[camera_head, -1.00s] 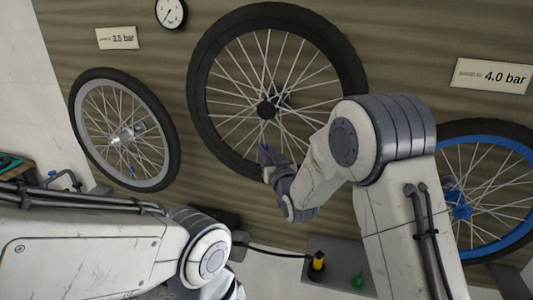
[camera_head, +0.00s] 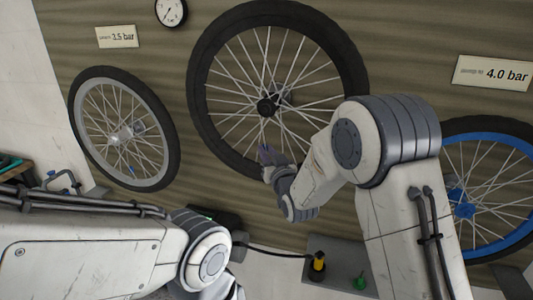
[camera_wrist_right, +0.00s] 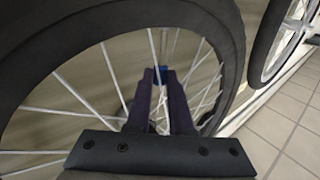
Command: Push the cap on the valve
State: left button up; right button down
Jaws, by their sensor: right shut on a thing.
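My right gripper (camera_head: 267,155) is at the lower part of the black wheel (camera_head: 195,95), among the spokes just inside the rim. It is shut on a small blue cap (camera_wrist_right: 161,73), which shows between the fingertips in the right wrist view. In the head view a bit of blue shows at the fingertips. The valve at the rim is hidden by the fingers, so I cannot tell whether the cap touches it. My left arm comes in at the lower left; its gripper is out of the picture.
A smaller grey-rimmed wheel (camera_head: 80,140) is at left and a blue-rimmed wheel (camera_head: 513,230) at right, behind my right arm. A grey block (camera_head: 340,256) bears a yellow-black fitting (camera_head: 317,262) and a green one (camera_head: 359,282). A gauge (camera_head: 171,11) hangs above.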

jog(key=shift+f+b, duration=0.35)
jog(key=shift+b, duration=0.1)
dwell(0.9)
jog(key=shift+c, duration=2)
grip_release()
jog(key=b+v, duration=0.4)
jog(key=v, duration=0.6)
